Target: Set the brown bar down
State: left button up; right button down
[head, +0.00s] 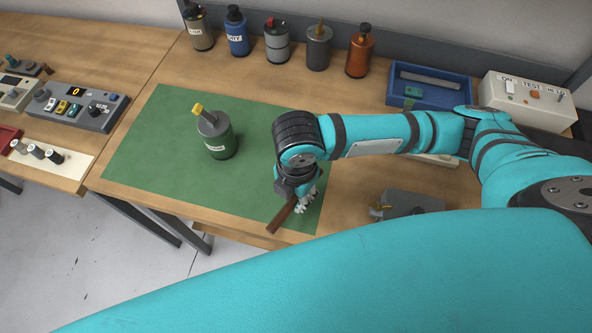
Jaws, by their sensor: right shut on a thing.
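The brown bar (281,216) is a short dark stick, held aslant near the front right edge of the green mat (160,140). My right gripper (300,204) is shut on it, and the bar sticks out from the fingers toward the lower left. The wrist above hides part of the gripper and the bar's upper end. I cannot tell whether the bar touches the mat. My left gripper is not in view.
Several bottles, including a blue one (237,35), line the back. A blue tray (455,92) and a grey block (415,203) lie right. The mat's left part is clear.

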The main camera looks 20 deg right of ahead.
jog(key=w, duration=0.2)
jog(key=w+d, duration=0.1)
jog(key=w, duration=0.1)
jog(key=w+d+p, duration=0.1)
jog(key=shift+w+d+f, duration=0.15)
jog(key=shift+w+f, duration=0.05)
jog(key=shift+w, duration=0.2)
notch_tip(320, 180, down, 3)
jog(key=shift+r+p, duration=0.2)
jog(key=shift+p, duration=0.4)
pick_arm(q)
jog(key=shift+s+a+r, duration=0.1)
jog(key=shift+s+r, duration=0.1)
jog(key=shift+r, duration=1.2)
pick_arm(e)
jog(key=shift+f, duration=0.55)
jog(key=c, duration=1.2)
grip_release()
jog(key=shift+f, duration=0.1)
pick_arm(q)
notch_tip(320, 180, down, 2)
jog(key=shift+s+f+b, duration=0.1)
jog(key=shift+b, duration=0.95)
pick_arm(e)
notch_tip(320, 180, up, 12)
